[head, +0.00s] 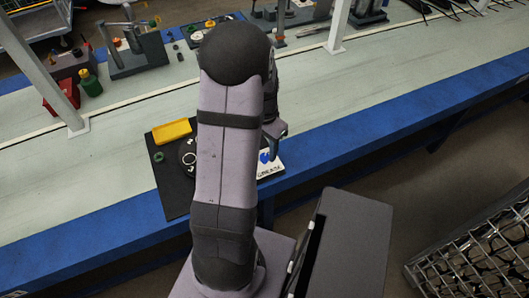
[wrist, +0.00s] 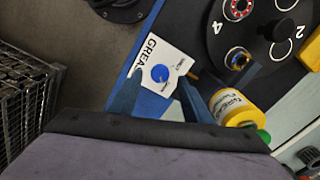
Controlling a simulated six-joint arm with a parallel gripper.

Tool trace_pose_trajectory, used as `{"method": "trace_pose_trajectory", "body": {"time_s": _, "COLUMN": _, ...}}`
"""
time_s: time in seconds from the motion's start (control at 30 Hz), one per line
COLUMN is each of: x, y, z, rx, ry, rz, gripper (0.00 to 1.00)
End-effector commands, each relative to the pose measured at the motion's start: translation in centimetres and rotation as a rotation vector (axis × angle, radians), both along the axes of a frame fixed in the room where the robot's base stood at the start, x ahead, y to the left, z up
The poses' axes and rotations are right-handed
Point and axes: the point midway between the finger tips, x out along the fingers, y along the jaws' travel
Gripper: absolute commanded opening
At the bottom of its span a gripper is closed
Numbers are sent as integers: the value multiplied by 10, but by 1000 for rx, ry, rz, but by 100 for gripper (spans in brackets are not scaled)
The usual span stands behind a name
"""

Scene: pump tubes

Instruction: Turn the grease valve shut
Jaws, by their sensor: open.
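The grease valve is a blue round knob (wrist: 160,73) on a white plate (wrist: 150,52) lettered GREASE, with small print at two sides of the knob that is too small to read. In the head view the blue knob (head: 265,156) sits at the right of the black board, partly behind my gripper. My gripper (wrist: 160,80) is open and empty, its fingertips on either side of the knob in the wrist view. I cannot tell how far above the knob they are. My gripper also shows in the head view (head: 274,140), partly hidden by my arm.

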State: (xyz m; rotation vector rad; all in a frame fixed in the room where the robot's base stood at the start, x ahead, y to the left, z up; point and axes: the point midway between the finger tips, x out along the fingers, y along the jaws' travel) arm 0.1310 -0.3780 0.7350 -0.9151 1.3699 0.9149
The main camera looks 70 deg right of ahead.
Motion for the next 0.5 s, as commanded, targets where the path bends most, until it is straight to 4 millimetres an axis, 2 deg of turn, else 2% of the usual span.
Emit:
{"method": "trace_pose_trajectory", "body": {"time_s": 0.2, "x": 0, "y": 1, "z": -23, "rx": 2, "ry": 0, "rz": 1, "gripper": 45}}
{"method": "trace_pose_trajectory", "body": {"time_s": 0.5, "x": 0, "y": 0, "z": -29, "rx": 0, "ry": 0, "rz": 1, "gripper": 45}}
